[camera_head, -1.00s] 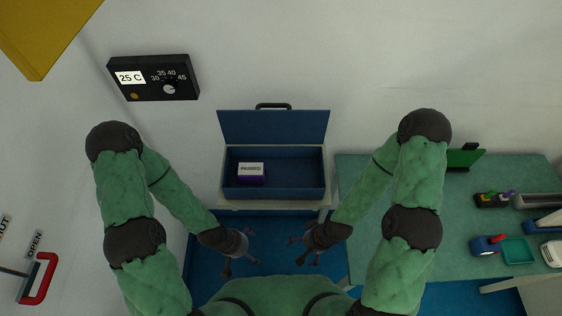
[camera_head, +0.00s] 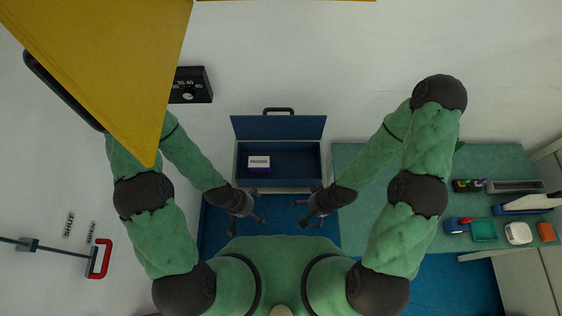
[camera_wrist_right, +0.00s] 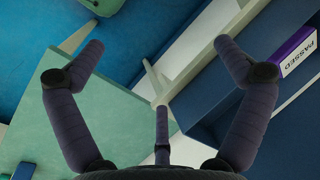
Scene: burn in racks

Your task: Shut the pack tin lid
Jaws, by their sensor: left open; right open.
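The blue pack tin (camera_head: 304,163) stands open on a light stand against the wall. Its lid (camera_head: 279,127) is raised at the back, with a dark handle (camera_head: 279,110) at its top edge. A white and purple pack labelled PASSED (camera_head: 259,163) sits inside at the left; it also shows in the right wrist view (camera_wrist_right: 297,52). My left gripper (camera_head: 254,214) is open and empty, in front of the tin's left part. My right gripper (camera_head: 309,217) is open and empty, in front of its right part. In the right wrist view its fingers (camera_wrist_right: 160,75) are spread, holding nothing.
A green bench (camera_head: 375,212) on the right holds small tools, a green tray (camera_head: 484,230) and a white item (camera_head: 518,233). A large yellow panel (camera_head: 110,60) covers the upper left. A black control box (camera_head: 190,86) and a red handle (camera_head: 100,258) are at the left.

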